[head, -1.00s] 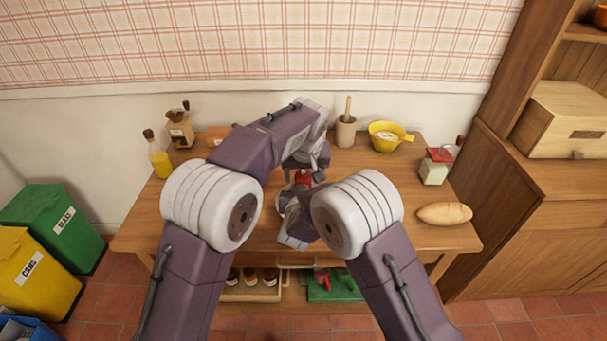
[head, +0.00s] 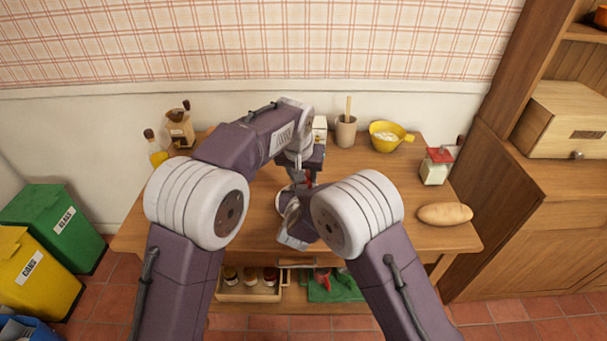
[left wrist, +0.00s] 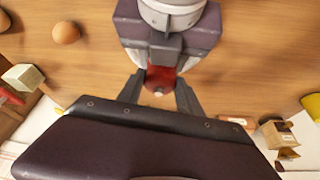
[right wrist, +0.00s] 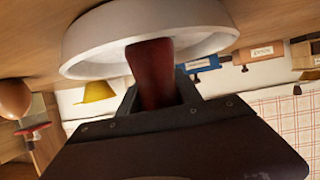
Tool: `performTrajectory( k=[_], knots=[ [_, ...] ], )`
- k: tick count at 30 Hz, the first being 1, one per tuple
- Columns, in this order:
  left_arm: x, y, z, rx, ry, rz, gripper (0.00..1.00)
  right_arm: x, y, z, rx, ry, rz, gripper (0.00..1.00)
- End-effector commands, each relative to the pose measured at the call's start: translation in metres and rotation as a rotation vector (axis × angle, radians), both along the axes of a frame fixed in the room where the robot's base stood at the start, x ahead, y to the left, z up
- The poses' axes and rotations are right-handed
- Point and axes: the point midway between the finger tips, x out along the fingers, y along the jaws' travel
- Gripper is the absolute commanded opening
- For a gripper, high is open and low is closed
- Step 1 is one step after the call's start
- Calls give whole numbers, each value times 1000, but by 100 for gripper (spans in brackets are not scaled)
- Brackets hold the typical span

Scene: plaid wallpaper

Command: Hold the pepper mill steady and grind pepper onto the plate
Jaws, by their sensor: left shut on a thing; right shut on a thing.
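The red pepper mill (left wrist: 160,77) is between both of my grippers; only a sliver of it shows in the head view (head: 309,180). My left gripper (left wrist: 159,95) is shut on its upper end. My right gripper (right wrist: 158,98) is shut on its body, which appears as a dark red column in the right wrist view (right wrist: 150,72). The white plate (right wrist: 90,45) shows behind the mill in that upside-down view, on the table side. In the head view my arms hide most of the plate and mill. I cannot see any pepper on the plate.
On the wooden table (head: 380,220), a yellow bowl (head: 376,130), mortar (head: 345,132), red-topped canister (head: 435,168) and bread (head: 444,214) stand right. An oil bottle (head: 157,155) and coffee grinder (head: 179,130) stand left.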

Motion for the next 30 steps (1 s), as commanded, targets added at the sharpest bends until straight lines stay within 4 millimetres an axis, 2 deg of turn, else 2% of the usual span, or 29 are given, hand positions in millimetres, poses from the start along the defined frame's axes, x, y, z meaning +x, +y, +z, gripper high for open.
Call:
performTrajectory(
  k=[15, 30],
  knots=[
    [0, 2, 0, -1, 1, -325, 2, 0, 0, 0, 1, 0, 0, 0],
    [1, 2, 0, 0, 0, -397, 2, 0, 0, 0, 1, 1, -1, 0]
  ],
)
